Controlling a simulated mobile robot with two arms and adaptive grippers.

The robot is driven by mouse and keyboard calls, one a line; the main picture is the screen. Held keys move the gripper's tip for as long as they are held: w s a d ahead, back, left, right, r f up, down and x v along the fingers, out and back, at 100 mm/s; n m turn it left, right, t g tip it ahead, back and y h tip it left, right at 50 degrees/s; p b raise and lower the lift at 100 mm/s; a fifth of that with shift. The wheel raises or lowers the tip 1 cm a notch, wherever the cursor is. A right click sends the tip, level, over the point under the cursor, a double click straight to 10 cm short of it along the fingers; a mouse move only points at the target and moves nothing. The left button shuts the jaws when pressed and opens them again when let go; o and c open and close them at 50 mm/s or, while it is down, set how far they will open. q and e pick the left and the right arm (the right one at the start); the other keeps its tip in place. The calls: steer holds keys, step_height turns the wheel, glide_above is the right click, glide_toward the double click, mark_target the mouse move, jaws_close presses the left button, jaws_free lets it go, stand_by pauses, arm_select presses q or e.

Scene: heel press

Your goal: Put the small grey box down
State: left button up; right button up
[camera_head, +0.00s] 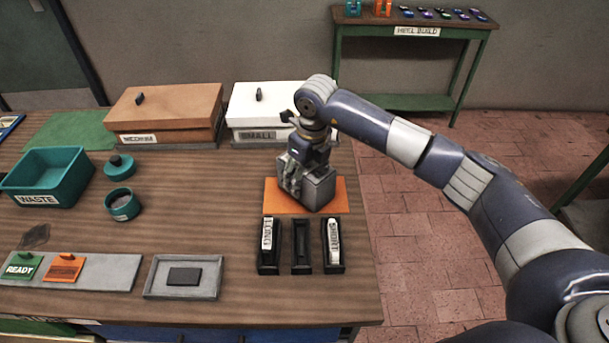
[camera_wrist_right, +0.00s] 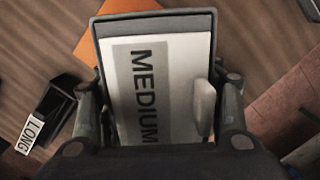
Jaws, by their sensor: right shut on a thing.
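The small grey box (camera_head: 318,188) is over the orange mat (camera_head: 340,200) near the table's right edge. My right gripper (camera_head: 295,178) is shut on it from above. In the right wrist view, the box's white top (camera_wrist_right: 180,55) reads MEDIUM and has a pale knob on it, with a gripper finger on either side. The box looks upright and very close to the mat. I cannot tell whether its underside touches the mat. My left gripper is not in view.
Black holders (camera_head: 301,245) with LONG and SHORT labels stand just in front of the mat. A white box (camera_head: 262,103) marked SMALL and an orange-brown box (camera_head: 165,107) marked MEDIUM stand behind. A grey tray (camera_head: 150,283) and teal WASTE bin (camera_head: 45,178) are left.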

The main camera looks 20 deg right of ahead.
steer(key=shift+f, duration=0.4)
steer(key=shift+f, duration=0.1)
steer(key=shift+f, duration=0.15)
steer(key=o, duration=1)
steer(key=shift+o, duration=0.2)
